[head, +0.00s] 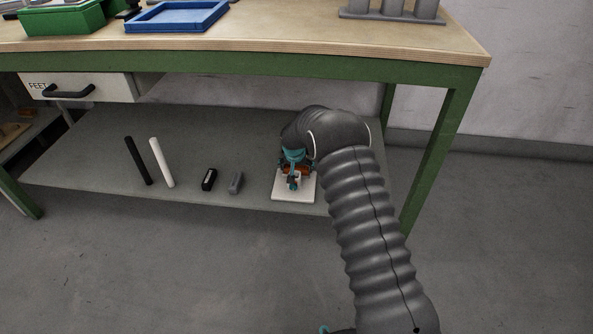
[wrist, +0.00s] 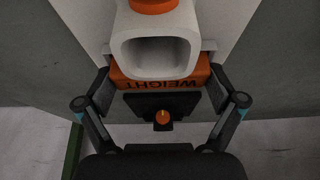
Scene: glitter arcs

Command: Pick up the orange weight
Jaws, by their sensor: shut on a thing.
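The orange weight (wrist: 135,84), a block with dark lettering reading WEIGHT upside down, lies between the two fingers of my gripper (wrist: 161,76) in the wrist view. The fingers close on its left and right sides. A white hollow piece with an orange part on it covers much of the weight in this view. In the head view my gripper (head: 292,180) points down over a white square plate (head: 293,197) on the lower shelf, and a bit of the orange weight (head: 303,170) shows behind the fingers. I cannot tell whether the weight touches the plate.
Left of the plate on the shelf (head: 90,170) lie a grey block (head: 236,183), a black block (head: 209,180), a white rod (head: 161,162) and a black rod (head: 138,161). The workbench top (head: 300,35) overhangs the shelf, with a green leg (head: 440,150) at the right.

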